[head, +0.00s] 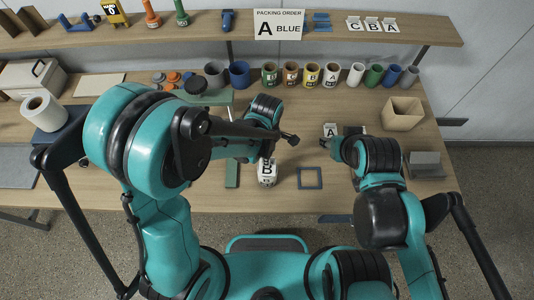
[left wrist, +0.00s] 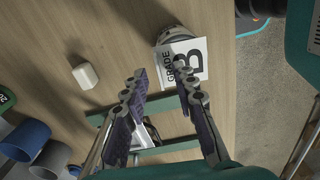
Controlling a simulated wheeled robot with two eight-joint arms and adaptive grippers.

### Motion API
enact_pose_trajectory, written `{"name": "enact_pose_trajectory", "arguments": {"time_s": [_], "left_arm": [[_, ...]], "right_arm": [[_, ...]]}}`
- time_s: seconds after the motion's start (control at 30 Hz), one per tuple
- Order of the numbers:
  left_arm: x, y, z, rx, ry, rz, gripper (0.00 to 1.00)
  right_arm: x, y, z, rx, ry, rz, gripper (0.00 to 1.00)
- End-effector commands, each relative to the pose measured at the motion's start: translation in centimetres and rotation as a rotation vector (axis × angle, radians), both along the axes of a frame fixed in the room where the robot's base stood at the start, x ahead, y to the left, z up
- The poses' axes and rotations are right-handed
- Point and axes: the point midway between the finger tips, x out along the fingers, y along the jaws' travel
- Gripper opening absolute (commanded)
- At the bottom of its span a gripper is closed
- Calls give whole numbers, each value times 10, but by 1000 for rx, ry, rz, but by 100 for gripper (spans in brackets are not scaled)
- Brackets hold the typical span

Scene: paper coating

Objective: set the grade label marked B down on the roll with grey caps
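The grade label marked B (head: 267,169) is a white card with a black B. It lies against a pale roll (head: 267,183) near the front of the table. In the left wrist view, the label (left wrist: 194,58) rests over the roll, whose grey end (left wrist: 172,33) sticks out beyond it. My left gripper (left wrist: 160,72) is open, its fingers well apart with nothing between the tips; the right-hand fingertip overlaps the label's near edge in the picture. Contact there cannot be told. My right gripper (head: 342,149) is by the A card; its fingers are mostly hidden.
A white card marked A (head: 330,130) is beside my right gripper. A blue square frame (head: 310,178) and a green block (head: 232,175) lie near the roll. Several coloured rolls stand in a row behind, with a tan box (head: 402,114) at right. A small white block (left wrist: 85,75) lies nearby.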

Motion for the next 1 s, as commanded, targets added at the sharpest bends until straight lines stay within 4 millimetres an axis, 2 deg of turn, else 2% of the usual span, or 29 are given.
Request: {"name": "enact_pose_trajectory", "arguments": {"time_s": [0.27, 0.37, 0.47, 0.8, 1.0], "left_arm": [[0, 0, 1, 0, 0, 0, 29], [0, 0, 8, 0, 0, 0, 29], [0, 0, 23, 0, 0, 0, 29], [0, 0, 93, 0, 0, 0, 29], [0, 0, 115, 0, 0, 0, 29]], "right_arm": [[0, 0, 0, 0, 0, 0, 40], [0, 0, 0, 0, 0, 0, 40], [0, 0, 0, 0, 0, 0, 40], [0, 0, 0, 0, 0, 0, 40], [0, 0, 0, 0, 0, 0, 40]]}}
